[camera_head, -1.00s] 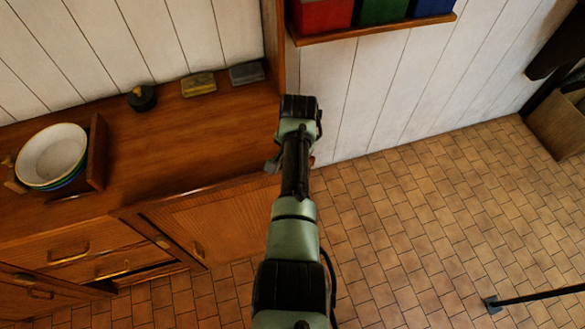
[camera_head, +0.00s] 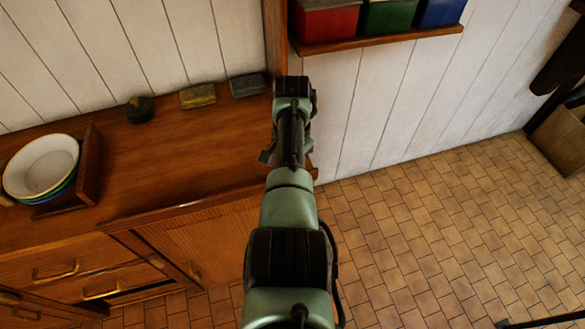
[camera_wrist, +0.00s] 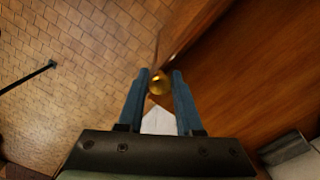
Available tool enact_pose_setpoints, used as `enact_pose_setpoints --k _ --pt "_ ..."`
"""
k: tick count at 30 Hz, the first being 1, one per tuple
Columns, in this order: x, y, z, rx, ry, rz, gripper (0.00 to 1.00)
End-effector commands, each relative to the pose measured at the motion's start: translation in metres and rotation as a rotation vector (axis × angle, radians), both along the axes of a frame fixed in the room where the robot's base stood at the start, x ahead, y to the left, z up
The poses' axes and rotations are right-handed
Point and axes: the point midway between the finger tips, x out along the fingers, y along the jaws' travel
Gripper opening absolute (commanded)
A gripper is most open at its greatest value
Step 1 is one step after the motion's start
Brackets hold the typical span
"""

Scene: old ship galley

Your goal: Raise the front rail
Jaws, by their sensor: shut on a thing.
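The front rail (camera_head: 180,213) is a long wooden strip along the front edge of the wooden counter (camera_head: 180,155). In the wrist view the rail (camera_wrist: 190,32) runs up and to the right from between my fingers. A round brass knob (camera_wrist: 158,84) sits at the rail's near end. My gripper (camera_wrist: 160,74) has its two blue fingers on either side of this knob, shut on it. In the head view my arm hides the fingers and the knob. I cannot tell how high the rail stands.
Stacked bowls (camera_head: 42,166) stand in a wooden holder at the left of the counter. A dark round object (camera_head: 138,109), a yellow block (camera_head: 198,96) and a grey block (camera_head: 247,86) lie by the wall. A shelf (camera_head: 385,38) holds coloured boxes.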

Motion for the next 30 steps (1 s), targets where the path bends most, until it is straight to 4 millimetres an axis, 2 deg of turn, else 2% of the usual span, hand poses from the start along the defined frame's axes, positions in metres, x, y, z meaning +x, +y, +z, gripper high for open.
enact_pose_setpoints --k 1,2,6,15,19,23,30 --pt "0.001 0.001 0.0 -0.001 -0.003 0.008 0.0" --pt "0.001 0.001 0.0 -0.001 -0.003 0.008 0.38" --pt "0.0 0.001 0.0 0.0 -0.002 0.006 0.62" --pt "0.0 0.0 0.001 0.0 -0.001 0.002 0.62" --pt "0.001 0.0 0.01 0.001 -0.004 0.002 0.62" --pt "0.001 0.001 0.031 0.001 -0.006 0.002 0.62" --pt "0.003 0.001 0.084 -0.001 -0.007 0.004 0.62"
